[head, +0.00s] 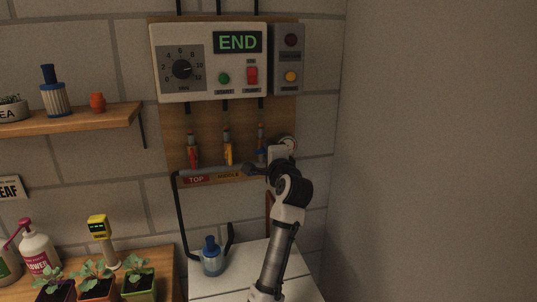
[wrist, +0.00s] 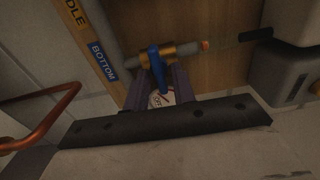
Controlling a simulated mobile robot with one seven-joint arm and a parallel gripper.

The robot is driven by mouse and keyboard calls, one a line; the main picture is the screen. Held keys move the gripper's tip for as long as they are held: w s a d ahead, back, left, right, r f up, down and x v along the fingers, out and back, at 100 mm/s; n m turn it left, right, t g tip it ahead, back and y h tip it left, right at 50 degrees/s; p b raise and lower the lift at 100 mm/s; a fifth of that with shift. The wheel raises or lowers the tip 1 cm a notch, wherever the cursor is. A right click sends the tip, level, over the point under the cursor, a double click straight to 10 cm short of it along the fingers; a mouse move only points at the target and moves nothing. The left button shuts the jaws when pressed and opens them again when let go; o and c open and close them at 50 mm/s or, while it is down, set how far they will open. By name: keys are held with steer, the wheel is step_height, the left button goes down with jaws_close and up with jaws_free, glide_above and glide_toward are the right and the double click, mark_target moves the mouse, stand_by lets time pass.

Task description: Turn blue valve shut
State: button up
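The blue valve (head: 261,155) is on the wooden board, right of the yellow valve, and is partly hidden by my gripper. In the wrist view its blue handle (wrist: 157,64) sits on a brass body on a grey pipe and appears to lie crosswise to that pipe. A "BOTTOM" label (wrist: 103,62) is beside it. My gripper (wrist: 160,88) is open, with one finger on each side of the handle's lower end. I cannot tell whether either finger touches it. In the head view my gripper (head: 268,155) is at the valve.
The red valve (head: 193,152) and yellow valve (head: 228,150) hang to the left, above the "TOP" and "MIDDLE" labels. A control box (head: 210,62) reading "END" is above. A round gauge (head: 288,141) is close to my gripper.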

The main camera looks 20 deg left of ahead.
steer(key=shift+o, duration=0.4)
steer(key=b+v, duration=0.5)
steer(key=v, duration=0.8)
steer(key=shift+s+d, duration=0.3)
